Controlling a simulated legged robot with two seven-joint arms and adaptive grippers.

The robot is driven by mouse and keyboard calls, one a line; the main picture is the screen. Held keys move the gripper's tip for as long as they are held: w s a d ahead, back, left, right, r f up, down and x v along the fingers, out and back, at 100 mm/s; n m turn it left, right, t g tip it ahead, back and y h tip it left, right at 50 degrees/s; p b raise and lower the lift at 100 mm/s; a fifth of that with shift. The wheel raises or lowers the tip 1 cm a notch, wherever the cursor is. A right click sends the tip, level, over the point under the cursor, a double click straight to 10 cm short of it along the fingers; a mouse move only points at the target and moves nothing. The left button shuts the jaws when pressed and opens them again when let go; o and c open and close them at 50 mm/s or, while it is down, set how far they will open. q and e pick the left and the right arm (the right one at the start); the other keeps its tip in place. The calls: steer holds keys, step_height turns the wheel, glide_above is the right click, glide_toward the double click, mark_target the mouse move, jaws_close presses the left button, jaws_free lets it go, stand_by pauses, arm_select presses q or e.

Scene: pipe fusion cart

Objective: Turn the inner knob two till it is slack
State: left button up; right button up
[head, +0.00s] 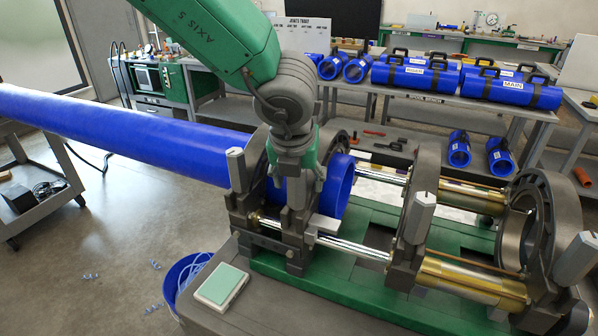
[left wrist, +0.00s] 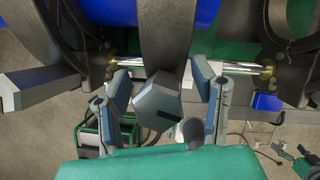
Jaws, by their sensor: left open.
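My left gripper (head: 298,192) comes down over the pipe fusion cart at a grey faceted clamp knob. In the left wrist view the open fingers (left wrist: 162,88) stand on either side of this knob (left wrist: 158,106), which lies between them; whether they touch it I cannot tell. In the head view the gripper hides most of that knob. Other grey knobs show on the clamps: one left of the gripper (head: 236,168), also in the left wrist view (left wrist: 42,86), one on the middle right clamp (head: 420,212), and one at far right (head: 576,258). My right gripper is not in view.
A long blue pipe (head: 130,135) runs from the left through the left clamps. Steel guide rods (head: 350,249) and brass cylinders (head: 470,283) link the clamps. A blue bucket (head: 186,272) stands beside the cart. A bench with blue cases (head: 415,76) is behind.

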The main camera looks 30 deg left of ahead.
arm_select(q)
steer(key=shift+s, duration=0.1)
steer(key=shift+c, duration=0.4)
jaws_close()
steer(key=shift+n+y, duration=0.3)
steer(key=shift+n, duration=0.5)
steer(key=shift+n+g, duration=0.3)
steer(key=shift+n, duration=0.4)
steer(key=shift+s+a+n+y+b, duration=0.1)
steer(key=shift+n+y+b, duration=0.25)
steer(key=shift+n+y, duration=0.45)
steer(key=shift+n+g, duration=0.3)
steer(key=shift+n, duration=0.4)
